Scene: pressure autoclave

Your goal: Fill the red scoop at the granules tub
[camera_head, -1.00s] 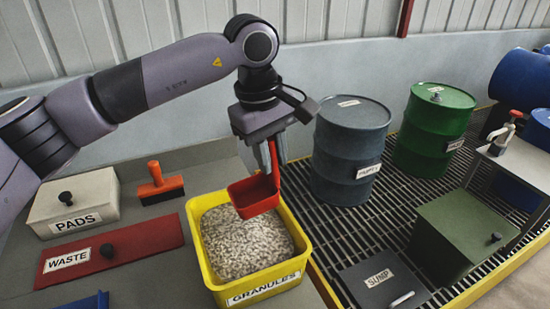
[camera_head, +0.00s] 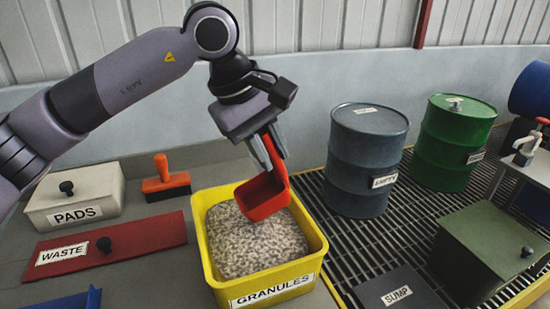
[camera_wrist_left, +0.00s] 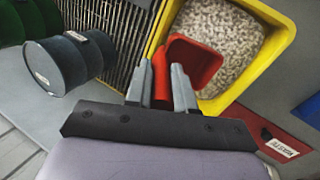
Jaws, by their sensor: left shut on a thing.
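The red scoop (camera_head: 262,196) is in my left gripper (camera_head: 268,150), which is shut on its upright handle. The scoop's bowl hangs tilted over the yellow granules tub (camera_head: 318,238), near its back edge. The tub is full of pale granules (camera_head: 245,245). In the left wrist view, the fingers (camera_wrist_left: 161,88) hold the red handle, and the scoop bowl (camera_wrist_left: 195,60) overlaps the granules (camera_wrist_left: 226,40). The bowl's inside looks empty and red in the head view. I cannot tell whether its lower edge touches the granules. My right gripper is not in view.
Left of the tub are a pads box (camera_head: 75,195), a red waste lid (camera_head: 110,243) and an orange-red hand brush (camera_head: 166,180). To the right, a blue-grey drum (camera_head: 366,160), a green drum (camera_head: 453,140) and an olive box (camera_head: 485,250) stand around a grating (camera_head: 395,235).

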